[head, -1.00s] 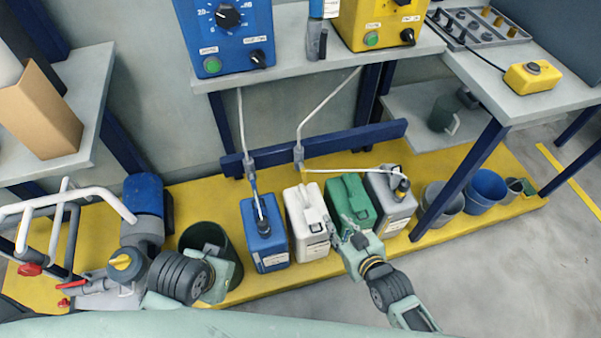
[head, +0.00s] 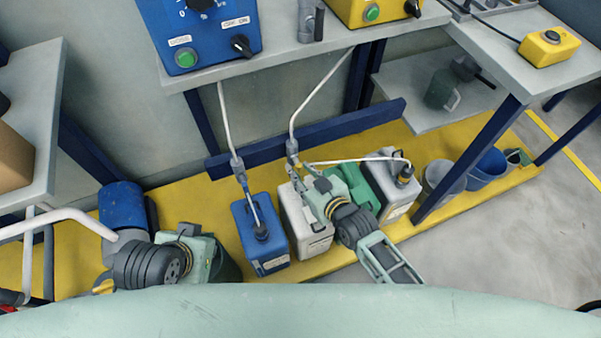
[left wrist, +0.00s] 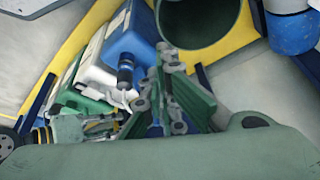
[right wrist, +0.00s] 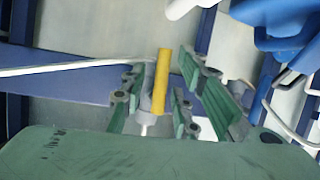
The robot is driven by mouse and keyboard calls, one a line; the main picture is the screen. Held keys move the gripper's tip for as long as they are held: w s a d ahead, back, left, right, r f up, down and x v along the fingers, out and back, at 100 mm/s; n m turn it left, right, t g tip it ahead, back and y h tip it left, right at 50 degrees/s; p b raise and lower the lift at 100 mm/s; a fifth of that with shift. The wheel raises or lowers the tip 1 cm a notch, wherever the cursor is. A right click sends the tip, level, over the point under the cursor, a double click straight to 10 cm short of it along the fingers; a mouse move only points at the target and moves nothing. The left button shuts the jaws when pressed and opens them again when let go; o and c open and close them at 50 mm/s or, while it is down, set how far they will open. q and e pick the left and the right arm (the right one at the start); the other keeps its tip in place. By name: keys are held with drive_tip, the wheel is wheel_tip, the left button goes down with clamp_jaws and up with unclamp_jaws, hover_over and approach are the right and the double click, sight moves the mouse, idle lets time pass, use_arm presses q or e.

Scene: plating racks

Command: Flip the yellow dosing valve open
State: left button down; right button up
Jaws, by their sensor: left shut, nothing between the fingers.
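The yellow dosing valve has a grey body (head: 292,149) on a white pipe above the canisters. Its yellow lever (right wrist: 162,80) stands upright in the right wrist view. My right gripper (head: 308,178) is just below the valve in the head view. In the right wrist view my right gripper (right wrist: 164,85) is open, with the lever between its spread fingers; I see no clear grip on it. My left gripper (left wrist: 165,62) is shut and empty in the left wrist view. It is far left of the valve, near the dark green bin (left wrist: 197,22).
Blue (head: 258,245), white (head: 303,228), green (head: 362,205) and grey (head: 388,188) canisters stand on the yellow platform (head: 330,262). A second grey valve (head: 237,165) is left of the yellow one. The table edge (head: 300,58) overhangs behind.

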drive_tip(key=shift+w+a+f, duration=0.15)
drive_tip(key=shift+w+a, duration=0.15)
drive_tip(key=shift+w, duration=0.1)
clamp_jaws()
